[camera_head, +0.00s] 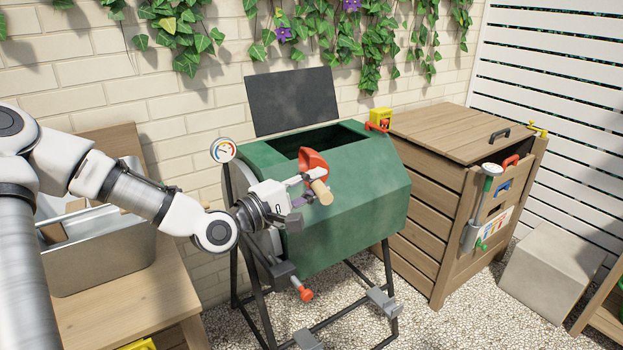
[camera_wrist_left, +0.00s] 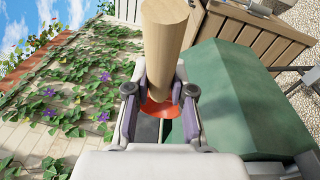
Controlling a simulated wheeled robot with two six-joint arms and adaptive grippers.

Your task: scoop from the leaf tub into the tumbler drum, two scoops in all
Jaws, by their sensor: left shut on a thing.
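My left gripper (camera_head: 303,190) is shut on the wooden handle of a scoop with an orange-red head (camera_head: 314,163). In the left wrist view the handle (camera_wrist_left: 166,38) stands between the fingers and the orange-red head shows beyond them. The scoop is at the near edge of the opening of the green tumbler drum (camera_head: 365,205), above its front face. Whether the scoop holds anything is hidden. A grey metal tub (camera_head: 105,268), likely the leaf tub, sits on the wooden table at the left, partly behind my arm; its contents barely show. My right gripper is not in view.
A dark panel (camera_head: 292,100) stands up behind the drum's opening. A wooden slatted bin (camera_head: 420,215) stands close on the drum's right. The drum has a dark metal frame (camera_head: 390,255) on gravel. A pale block (camera_head: 550,265) lies at the right.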

